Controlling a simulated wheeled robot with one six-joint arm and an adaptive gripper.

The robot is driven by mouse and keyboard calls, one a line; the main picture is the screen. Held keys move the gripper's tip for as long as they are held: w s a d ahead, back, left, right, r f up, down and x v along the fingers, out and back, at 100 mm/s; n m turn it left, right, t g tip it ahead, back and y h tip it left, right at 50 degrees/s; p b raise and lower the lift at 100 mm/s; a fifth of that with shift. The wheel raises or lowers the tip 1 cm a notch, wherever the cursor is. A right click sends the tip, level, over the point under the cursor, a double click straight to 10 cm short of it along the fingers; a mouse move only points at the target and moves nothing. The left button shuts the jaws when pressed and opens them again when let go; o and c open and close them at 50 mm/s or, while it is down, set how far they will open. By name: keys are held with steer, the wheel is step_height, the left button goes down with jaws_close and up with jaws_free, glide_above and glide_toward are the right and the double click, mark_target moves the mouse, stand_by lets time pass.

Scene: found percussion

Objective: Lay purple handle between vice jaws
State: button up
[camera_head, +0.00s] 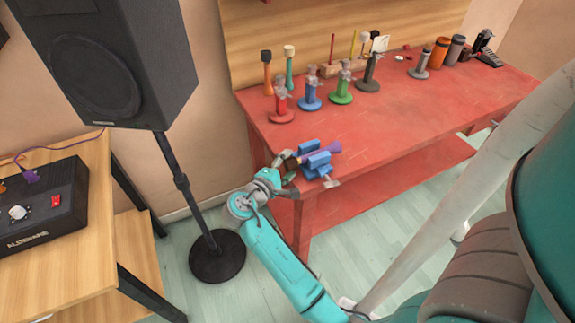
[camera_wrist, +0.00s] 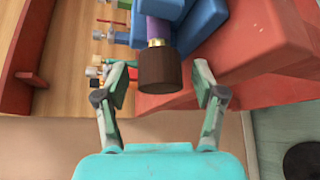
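The blue vice (camera_head: 318,164) is on the near left corner of the red workbench. The purple handle (camera_head: 328,150) lies across it, and in the wrist view the handle (camera_wrist: 160,31) shows between two blue jaws (camera_wrist: 205,28). A gold ring and a dark brown cylindrical head (camera_wrist: 165,71) are at its near end, sticking out of the vice. My gripper (camera_wrist: 160,88) is open, with one finger on each side of the brown head and a visible gap to both. In the head view my gripper (camera_head: 280,166) is at the bench's left edge. How deep the handle sits is unclear.
Red, blue, green and grey clamp-like stands (camera_head: 310,93) stand behind on the red workbench (camera_head: 400,125), with mallets and bottles farther back. A black speaker (camera_head: 110,65) on a stand is at the left. The bench's middle is clear.

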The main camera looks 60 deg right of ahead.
steer(key=a+r, duration=0.2)
steer(key=a, duration=0.9)
steer(key=shift+a, duration=0.4)
steer(key=s+a+f+n+t+y, duration=0.2)
steer(key=f+t, duration=0.1)
steer(key=f, duration=0.2)
steer(key=s+a+f+n+t+y, duration=0.1)
steer(key=s+f+n+t+y, duration=0.1)
steer(key=f+t, duration=0.3)
steer(key=s+a+f+t+y, duration=0.2)
steer(key=s+a+f+y, duration=0.4)
steer(key=s+a, duration=0.25)
steer(key=s+a+r+m+t+y, duration=0.25)
steer(key=s+a+r+y, duration=0.25)
steer(key=s+a, duration=0.4)
steer(key=s+r+m+t, duration=0.2)
steer(key=s+r+m, duration=0.2)
steer(key=s+r, duration=0.3)
step_height(320, 180, up, 4)
steer(key=shift+a+f+m+y, duration=0.2)
steer(key=shift+a+m+y, duration=0.05)
steer(key=shift+m+y, duration=0.15)
